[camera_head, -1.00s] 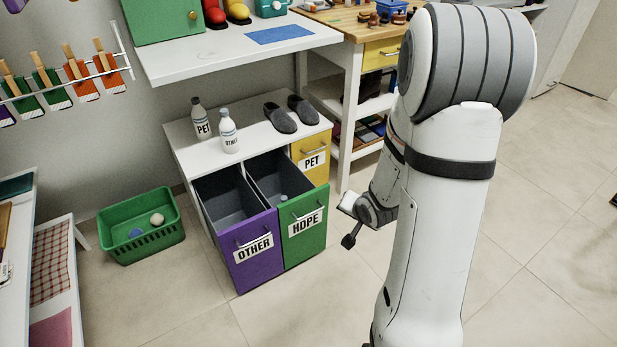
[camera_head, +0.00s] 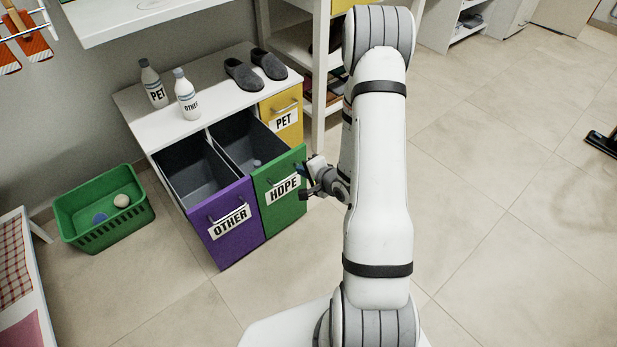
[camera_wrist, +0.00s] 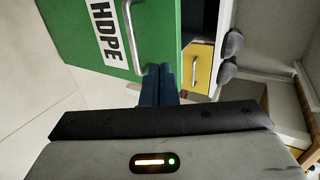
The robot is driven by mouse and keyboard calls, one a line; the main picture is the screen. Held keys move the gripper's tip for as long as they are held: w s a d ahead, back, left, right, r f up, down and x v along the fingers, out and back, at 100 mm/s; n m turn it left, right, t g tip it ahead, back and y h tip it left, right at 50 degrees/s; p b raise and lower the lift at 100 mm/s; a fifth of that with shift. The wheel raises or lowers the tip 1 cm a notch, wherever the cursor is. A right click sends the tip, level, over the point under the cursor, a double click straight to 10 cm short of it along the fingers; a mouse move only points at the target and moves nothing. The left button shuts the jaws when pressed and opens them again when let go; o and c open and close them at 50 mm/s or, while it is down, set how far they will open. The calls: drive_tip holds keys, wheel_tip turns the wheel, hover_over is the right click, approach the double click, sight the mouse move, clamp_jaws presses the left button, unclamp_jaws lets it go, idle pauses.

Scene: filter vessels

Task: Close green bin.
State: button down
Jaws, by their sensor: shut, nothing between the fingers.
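The green bin (camera_head: 284,207), labelled HDPE, is a drawer-like bin pulled out of the white cabinet; its grey inside shows, with a small object at the bottom. Its front and metal handle also show in the wrist view (camera_wrist: 75,30). My gripper (camera_head: 301,170) is at the right edge of the green front, near the handle. In the wrist view, the blue fingertips of my gripper (camera_wrist: 159,80) are together beside the handle, with nothing between them. I cannot tell whether they touch the front.
The purple OTHER bin (camera_head: 226,226) is also pulled out, left of the green one. The yellow PET bin (camera_head: 284,122) is shut. Two bottles and grey slippers (camera_head: 243,75) stand on the cabinet top (camera_head: 205,118). A green basket (camera_head: 98,233) is on the floor at left.

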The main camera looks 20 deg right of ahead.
sight(284, 160)
drive_tip(key=x, duration=0.1)
drive_tip(key=b+x, duration=0.1)
drive_tip(key=x, duration=0.1)
drive_tip(key=r+x, duration=0.1)
drive_tip(key=x, duration=0.1)
drive_tip(key=shift+w+a+b, duration=0.15)
drive_tip(key=shift+w+b, duration=0.15)
drive_tip(key=shift+w, duration=0.25)
drive_tip(key=shift+w+a, duration=0.15)
drive_tip(key=shift+w, duration=0.3)
